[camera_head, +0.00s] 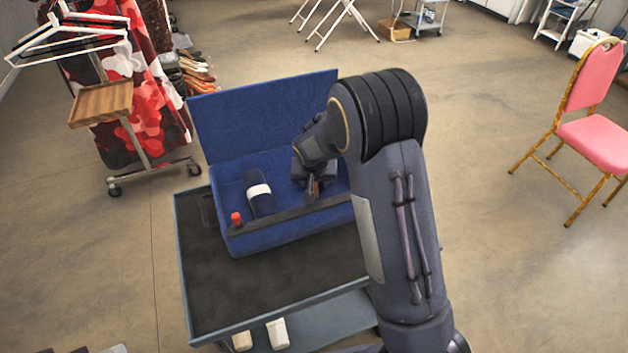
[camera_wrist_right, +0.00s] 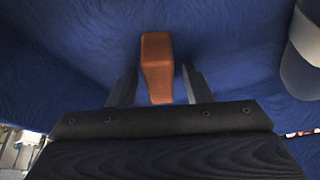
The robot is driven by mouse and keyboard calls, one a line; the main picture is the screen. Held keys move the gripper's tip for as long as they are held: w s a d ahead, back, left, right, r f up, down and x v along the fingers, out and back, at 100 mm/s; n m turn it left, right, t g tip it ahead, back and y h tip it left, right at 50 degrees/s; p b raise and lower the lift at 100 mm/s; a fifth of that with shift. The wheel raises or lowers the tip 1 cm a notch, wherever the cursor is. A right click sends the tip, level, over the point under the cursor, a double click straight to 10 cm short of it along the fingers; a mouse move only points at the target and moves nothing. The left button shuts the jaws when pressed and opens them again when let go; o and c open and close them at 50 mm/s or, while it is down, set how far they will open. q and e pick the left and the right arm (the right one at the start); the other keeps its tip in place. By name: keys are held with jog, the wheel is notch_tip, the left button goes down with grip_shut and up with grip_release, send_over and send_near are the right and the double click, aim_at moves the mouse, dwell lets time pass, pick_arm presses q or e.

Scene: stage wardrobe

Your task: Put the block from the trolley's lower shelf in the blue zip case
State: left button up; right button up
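The blue zip case (camera_head: 295,236) lies on the trolley's black top with its lid up at the back. My right gripper (camera_head: 312,190) is down inside the case, towards its right end. The right wrist view shows an orange-brown block (camera_wrist_right: 157,65) between the spread fingers of my right gripper (camera_wrist_right: 159,88). Narrow gaps show on both sides of the block, so the fingers look open around it. Blue cloth surrounds the block. Only a small orange-brown part shows in the head view, behind the gripper. My left gripper is not in view.
A dark roll with a white band (camera_head: 260,199) and a small red-topped item (camera_head: 236,218) are in the case. Pale pieces (camera_head: 277,333) are on the trolley's lower shelf (camera_head: 335,322). A clothes rack stands left; a pink chair (camera_head: 592,110) stands right. The trolley's top (camera_head: 225,300) is clear in front.

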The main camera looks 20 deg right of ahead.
jog(key=shift+r, duration=0.45)
jog(key=p+v, duration=0.1)
jog(key=v, duration=1)
jog(key=s+r+y, duration=0.1)
jog(key=s, duration=0.2)
jog(key=s+r+y, duration=0.1)
jog(key=s, duration=0.2)
jog(key=s+y, duration=0.1)
jog(key=s, duration=0.2)
jog(key=shift+s+d+r, duration=0.2)
jog(key=shift+r, duration=0.2)
jog(key=s+a+r+n+y, duration=0.1)
jog(key=s+a, duration=0.1)
jog(key=s, duration=0.7)
jog(key=s+a+r+n+t+y, duration=0.1)
jog(key=s+a+r+n, duration=0.1)
jog(key=s, duration=0.8)
jog(key=shift+s+a+n+t+y, duration=0.2)
jog(key=shift+a+n+t+y, duration=0.1)
jog(key=shift+a+y, duration=0.15)
jog(key=shift+r, duration=0.1)
